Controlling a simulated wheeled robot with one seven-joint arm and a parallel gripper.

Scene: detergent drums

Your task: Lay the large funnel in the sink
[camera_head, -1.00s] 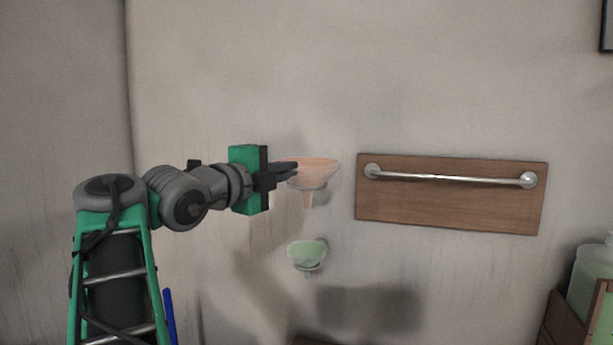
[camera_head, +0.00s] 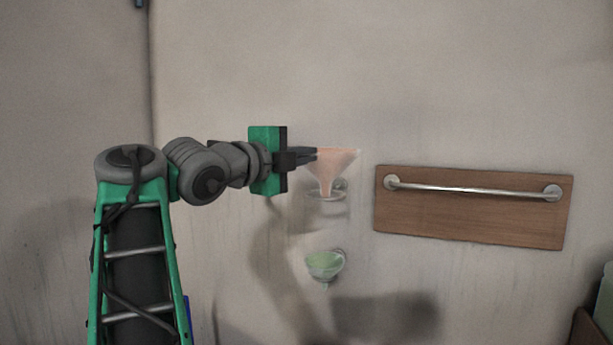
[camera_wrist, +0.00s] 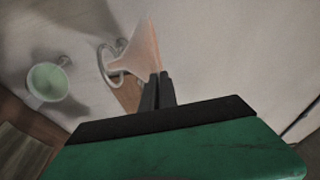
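The large funnel is orange-pink and translucent (camera_head: 331,168). It stands upright, with its cone above a wall ring holder (camera_head: 326,196) and its spout tip down at the ring. It also shows in the wrist view (camera_wrist: 138,50), its narrow end by the ring. My gripper (camera_head: 314,154) reaches in from the left, fingers close together at the funnel's rim. In the wrist view the fingers (camera_wrist: 160,78) are shut on the rim's near edge. No sink can be made out.
A smaller green funnel (camera_head: 323,264) sits in a lower wall holder. To the right, a wooden board (camera_head: 470,222) carries a metal bar (camera_head: 470,189). A wooden crate edge (camera_head: 588,328) shows at the lower right. The wall above the funnel is bare.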

